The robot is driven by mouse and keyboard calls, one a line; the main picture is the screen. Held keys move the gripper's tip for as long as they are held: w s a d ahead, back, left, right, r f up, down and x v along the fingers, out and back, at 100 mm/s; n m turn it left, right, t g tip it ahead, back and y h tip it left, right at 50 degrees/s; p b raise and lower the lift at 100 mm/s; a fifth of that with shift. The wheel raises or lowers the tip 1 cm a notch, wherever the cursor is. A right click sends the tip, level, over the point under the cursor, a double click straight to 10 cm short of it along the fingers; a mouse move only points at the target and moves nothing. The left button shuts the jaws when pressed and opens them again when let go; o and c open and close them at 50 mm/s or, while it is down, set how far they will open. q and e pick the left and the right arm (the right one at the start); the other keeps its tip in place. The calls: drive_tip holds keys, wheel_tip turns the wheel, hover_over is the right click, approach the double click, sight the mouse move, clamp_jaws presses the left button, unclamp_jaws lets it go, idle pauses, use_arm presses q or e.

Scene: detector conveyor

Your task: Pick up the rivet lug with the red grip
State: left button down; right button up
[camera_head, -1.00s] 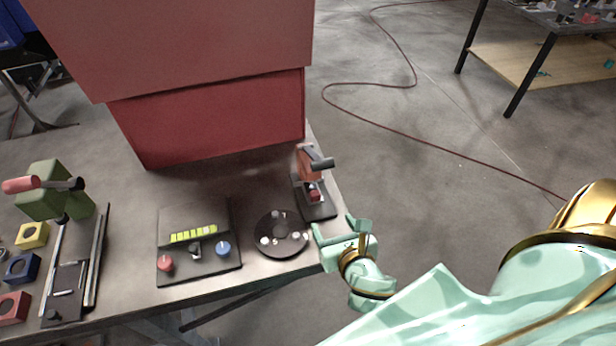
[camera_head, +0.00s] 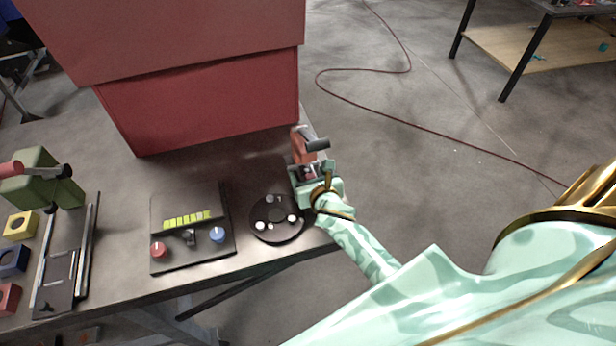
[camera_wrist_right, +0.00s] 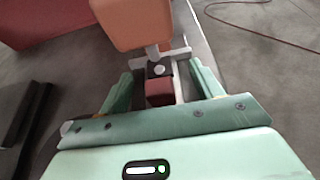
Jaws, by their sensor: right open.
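The rivet lug's red grip (camera_wrist_right: 159,93) is a small dark red block in the right wrist view. It sits under the orange-red head of a small press (camera_head: 302,149), whose handle is dark. My right gripper (camera_head: 313,170) reaches in at the press base from the front. In the wrist view the right gripper (camera_wrist_right: 160,76) is open, with one green finger on each side of the red grip and visible gaps beside it. In the head view the gripper largely hides the lug. My left gripper is out of view.
The press stands at the right table edge. A black round plate (camera_head: 277,232) with pale pegs lies left of it, then a black panel (camera_head: 189,251) with red and blue knobs. A large red cabinet (camera_head: 204,107) stands behind. A green press (camera_head: 42,181) is far left.

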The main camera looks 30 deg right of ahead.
drive_tip(key=shift+c, duration=0.9)
drive_tip(key=c, duration=1)
